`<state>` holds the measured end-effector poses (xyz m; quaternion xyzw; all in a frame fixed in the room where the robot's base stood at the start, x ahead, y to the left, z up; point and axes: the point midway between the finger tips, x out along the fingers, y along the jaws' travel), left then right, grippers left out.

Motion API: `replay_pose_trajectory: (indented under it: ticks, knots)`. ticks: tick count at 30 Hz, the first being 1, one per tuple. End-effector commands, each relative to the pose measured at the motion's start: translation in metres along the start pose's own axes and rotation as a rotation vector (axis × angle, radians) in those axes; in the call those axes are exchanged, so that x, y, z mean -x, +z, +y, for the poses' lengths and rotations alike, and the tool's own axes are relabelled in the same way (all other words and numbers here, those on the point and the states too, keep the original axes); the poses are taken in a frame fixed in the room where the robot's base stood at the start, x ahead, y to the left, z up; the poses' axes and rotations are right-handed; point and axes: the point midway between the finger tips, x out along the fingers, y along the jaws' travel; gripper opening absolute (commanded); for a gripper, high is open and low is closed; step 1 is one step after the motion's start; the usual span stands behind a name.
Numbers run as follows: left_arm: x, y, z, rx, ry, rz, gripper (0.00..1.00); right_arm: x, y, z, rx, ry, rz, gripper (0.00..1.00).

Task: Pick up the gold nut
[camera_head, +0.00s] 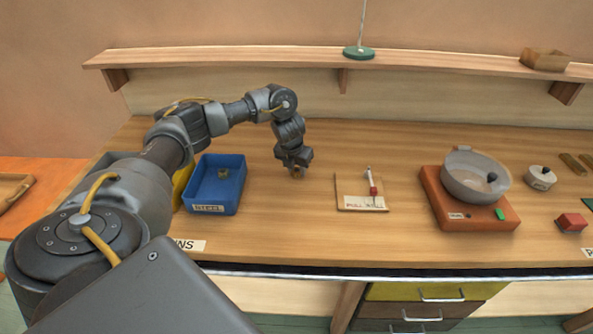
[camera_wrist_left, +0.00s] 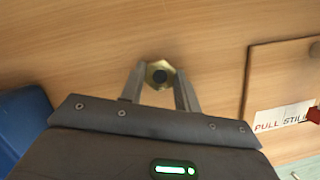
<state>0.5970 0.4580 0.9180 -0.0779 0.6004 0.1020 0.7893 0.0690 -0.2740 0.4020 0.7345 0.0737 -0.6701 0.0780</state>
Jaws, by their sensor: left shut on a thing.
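The gold nut (camera_wrist_left: 160,75) shows in the left wrist view as a brass hexagon with a dark hole, between the two fingertips of my left gripper (camera_wrist_left: 162,88). In the head view my left gripper (camera_head: 297,172) points down at the wooden bench, right of the blue bin, and is shut on the nut. There the nut is mostly hidden and shows only as a small brown-gold spot at the fingertips. I cannot tell whether it touches the bench. My right gripper is not in view.
A "PULL STILL" board (camera_head: 350,190) lies to the right. Bench between bin and board is clear. A shelf (camera_head: 250,56) runs behind.

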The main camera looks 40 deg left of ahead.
Motion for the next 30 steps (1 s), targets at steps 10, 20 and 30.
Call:
replay_pose_trajectory:
  ticks: [10, 20, 30]
  knots:
    - [0.067, -0.002, -0.007, -0.009, 0.0, -0.008, 0.06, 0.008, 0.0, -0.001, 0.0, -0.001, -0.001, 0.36]
    - [0.129, -0.054, -0.031, -0.007, 0.0, -0.004, 0.06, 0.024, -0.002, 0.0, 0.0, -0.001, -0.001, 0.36]
    - [0.155, -0.089, -0.045, -0.003, 0.0, -0.002, 0.06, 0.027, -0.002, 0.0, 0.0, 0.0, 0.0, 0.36]
